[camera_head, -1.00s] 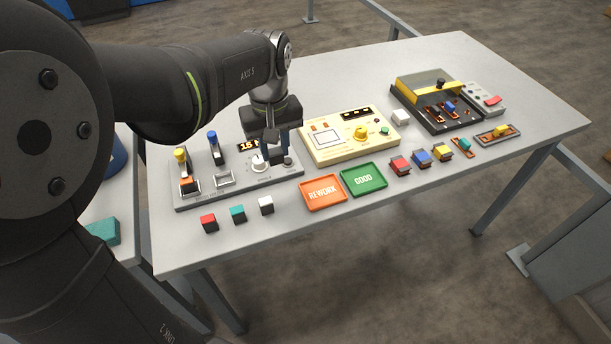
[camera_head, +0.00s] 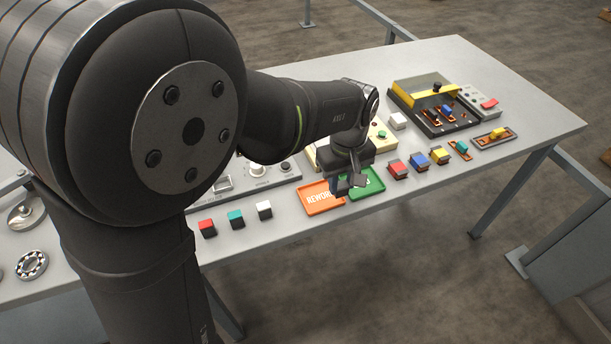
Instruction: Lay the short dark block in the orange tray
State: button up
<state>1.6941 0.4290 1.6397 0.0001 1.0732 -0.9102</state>
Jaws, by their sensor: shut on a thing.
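The orange tray (camera_head: 312,204), marked REWORK, lies flat near the front edge of the table. My gripper (camera_head: 348,186) points down above the seam between this tray and the green one, covering part of both. It is shut on a small dark thing, apparently the short dark block, which I can barely tell apart from the dark fingers. I cannot tell how high it is above the trays.
The green tray (camera_head: 374,191) adjoins the orange one on the right. Red (camera_head: 207,228), teal (camera_head: 235,218) and white (camera_head: 264,209) blocks stand to the left. Several coloured blocks stand to the right. My arm hides much of the cream panel (camera_head: 383,145) and the grey switch panel (camera_head: 285,172).

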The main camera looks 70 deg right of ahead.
jog(key=w+d+f, duration=0.1)
jog(key=w, duration=0.1)
jog(key=w+d+f, duration=0.2)
jog(key=w+f, duration=0.1)
jog(key=shift+w, duration=0.35)
jog(key=shift+f, duration=1.95)
jog(key=shift+f, duration=0.1)
jog(key=o, duration=1)
jog(key=shift+c, duration=0.2)
notch_tip(320, 180, up, 12)
jog(key=shift+f, duration=4.05)
